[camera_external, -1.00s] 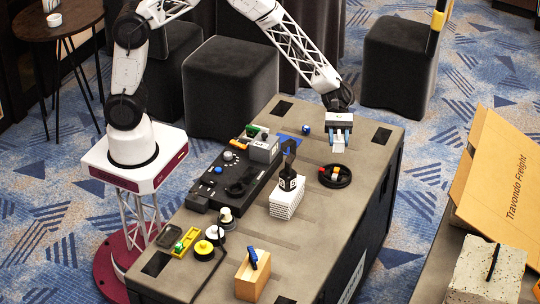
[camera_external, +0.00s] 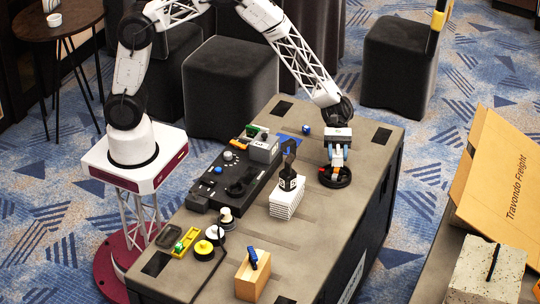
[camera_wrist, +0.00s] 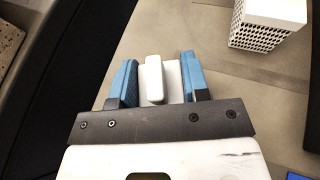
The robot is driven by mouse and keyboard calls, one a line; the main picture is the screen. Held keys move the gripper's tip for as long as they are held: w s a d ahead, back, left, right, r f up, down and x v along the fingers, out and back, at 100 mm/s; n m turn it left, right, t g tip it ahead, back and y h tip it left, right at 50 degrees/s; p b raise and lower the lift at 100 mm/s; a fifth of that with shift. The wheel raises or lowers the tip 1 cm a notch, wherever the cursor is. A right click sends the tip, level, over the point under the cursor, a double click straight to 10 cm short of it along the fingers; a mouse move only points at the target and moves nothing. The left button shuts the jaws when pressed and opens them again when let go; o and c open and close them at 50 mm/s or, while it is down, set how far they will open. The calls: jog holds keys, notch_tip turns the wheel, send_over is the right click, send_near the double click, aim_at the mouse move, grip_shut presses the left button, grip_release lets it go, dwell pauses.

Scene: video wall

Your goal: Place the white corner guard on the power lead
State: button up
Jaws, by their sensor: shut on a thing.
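My gripper (camera_external: 336,164) is shut on the white corner guard. In the wrist view the white corner guard (camera_wrist: 154,80) shows as a pale block between the two blue fingers (camera_wrist: 159,80). The power lead (camera_external: 336,184) appears to be the round black coil on the grey case top, with a red part at its left side. My gripper is directly over this coil in the external view and hides its middle. I cannot tell whether the guard touches it. The coil does not show clearly in the wrist view.
A white ribbed stack (camera_external: 285,203) with a black item on top stands left of the coil; it also shows in the wrist view (camera_wrist: 262,28). A black tray of parts (camera_external: 235,180) lies farther left. A wooden block (camera_external: 252,278) stands near the front. The case top right of the coil is clear.

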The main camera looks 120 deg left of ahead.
jog(key=shift+f, duration=1.85)
jog(key=shift+f, duration=0.15)
jog(key=o, duration=0.9)
jog(key=shift+a+r, duration=0.1)
jog(key=shift+r, duration=0.1)
jog(key=v, duration=1.1)
jog(key=shift+a, duration=0.35)
jog(key=shift+s+r, duration=0.15)
